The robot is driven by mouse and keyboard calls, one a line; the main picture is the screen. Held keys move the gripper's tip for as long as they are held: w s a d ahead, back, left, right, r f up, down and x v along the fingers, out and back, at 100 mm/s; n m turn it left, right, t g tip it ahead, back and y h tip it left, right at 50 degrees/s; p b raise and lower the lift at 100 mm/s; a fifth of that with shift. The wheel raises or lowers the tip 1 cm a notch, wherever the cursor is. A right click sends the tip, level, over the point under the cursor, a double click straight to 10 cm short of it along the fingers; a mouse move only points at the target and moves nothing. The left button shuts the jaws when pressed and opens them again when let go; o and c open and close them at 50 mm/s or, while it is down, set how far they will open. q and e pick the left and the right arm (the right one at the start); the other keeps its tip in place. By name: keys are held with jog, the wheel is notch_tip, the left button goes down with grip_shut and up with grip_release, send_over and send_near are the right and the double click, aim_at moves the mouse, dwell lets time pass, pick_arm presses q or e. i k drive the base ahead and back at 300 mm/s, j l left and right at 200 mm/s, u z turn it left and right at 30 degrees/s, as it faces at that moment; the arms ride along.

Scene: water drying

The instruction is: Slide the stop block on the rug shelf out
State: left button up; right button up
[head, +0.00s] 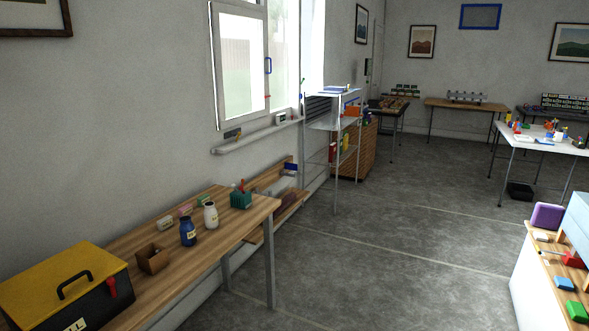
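Neither of my grippers shows in the head view. I cannot tell for sure which thing is the rug shelf. A low wooden shelf (273,178) runs along the left wall under the window, partly hidden behind the wooden table. A small blue and dark block (290,168) sits at its far end; whether this is the stop block is too small to tell. A metal rack (334,128) with several levels stands just beyond it. I see no rug clearly.
The wooden table (229,214) at left holds a yellow-topped toolbox (70,284), a blue jar (188,231), a white jar (211,215) and a green holder (241,200). A cabinet with a purple block (547,216) stands at right. The grey floor (400,235) between is clear.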

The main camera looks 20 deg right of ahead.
aim_at(288, 166)
jog(key=i+l+z, duration=0.35)
jog(key=i+l, duration=0.4)
jog(key=i+l+z, duration=0.35)
jog(key=i, duration=0.55)
jog(key=i+z, duration=0.3)
jog(key=i, duration=0.55)
jog(key=i+j+z, duration=0.35)
jog(key=i, duration=0.55)
jog(key=i+u, duration=0.3)
jog(key=i, duration=0.2)
jog(key=i+l+u, duration=0.25)
jog(key=i, duration=0.3)
jog(key=i+l+u, duration=0.15)
jog(key=i+u, duration=0.15)
jog(key=i, duration=0.2)
jog(key=i+j+u, duration=0.15)
jog(key=i+u, duration=1.2)
jog(key=i, duration=0.2)
